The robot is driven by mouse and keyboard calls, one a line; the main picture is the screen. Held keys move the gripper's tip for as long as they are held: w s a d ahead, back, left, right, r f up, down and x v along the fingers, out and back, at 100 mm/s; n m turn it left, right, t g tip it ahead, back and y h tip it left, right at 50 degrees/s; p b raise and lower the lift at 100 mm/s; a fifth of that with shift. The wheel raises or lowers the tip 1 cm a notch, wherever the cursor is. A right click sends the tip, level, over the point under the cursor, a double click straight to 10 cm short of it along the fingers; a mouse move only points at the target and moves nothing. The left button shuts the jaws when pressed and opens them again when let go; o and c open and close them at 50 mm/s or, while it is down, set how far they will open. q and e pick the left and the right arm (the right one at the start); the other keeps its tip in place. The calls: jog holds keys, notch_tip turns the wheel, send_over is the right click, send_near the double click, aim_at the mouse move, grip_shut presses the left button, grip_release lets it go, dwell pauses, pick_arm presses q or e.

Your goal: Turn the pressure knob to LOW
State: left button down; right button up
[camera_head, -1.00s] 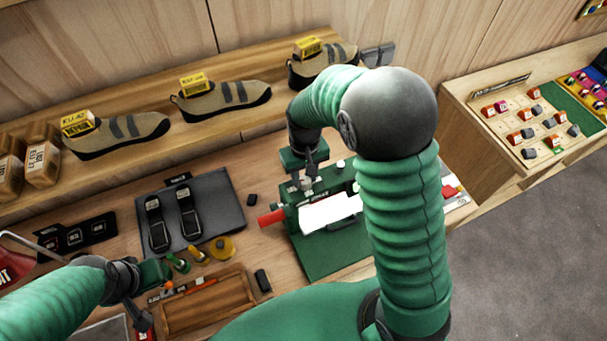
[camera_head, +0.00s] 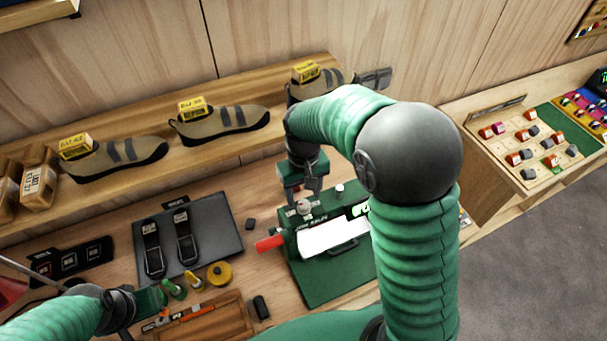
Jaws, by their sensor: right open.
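A green machine (camera_head: 312,290) with a white panel (camera_head: 334,236) and a red handle (camera_head: 270,242) stands on the bench. A pale round knob (camera_head: 304,207) sits at its back left, and a smaller white knob (camera_head: 339,188) stands to its right. I cannot read which setting either knob points to. My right gripper (camera_head: 304,195) is open, pointing down with its fingers at the back-left knob; contact cannot be made out. My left gripper (camera_head: 152,312) is low at the left, by small green and yellow tools; its finger opening is unclear. My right arm hides the machine's right side.
A dark mat (camera_head: 212,240) with two straps lies left of the machine. A wooden tray (camera_head: 215,322) and a yellow disc (camera_head: 219,273) are in front of it. Shoes (camera_head: 222,122) line the raised shelf behind. A side table (camera_head: 490,165) holds several small blocks.

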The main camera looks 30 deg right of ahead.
aim_at(304, 204)
pick_arm(q)
jog(key=shift+s+b+x, duration=0.25)
jog(key=shift+b+x, duration=0.75)
jog(key=shift+x, duration=0.2)
pick_arm(e)
notch_tip(304, 204, up, 13)
jog(key=shift+f, duration=0.15)
pick_arm(q)
jog(key=shift+s+f, duration=0.1)
jog(key=shift+s, duration=0.05)
pick_arm(e)
jog(key=shift+s, duration=0.15)
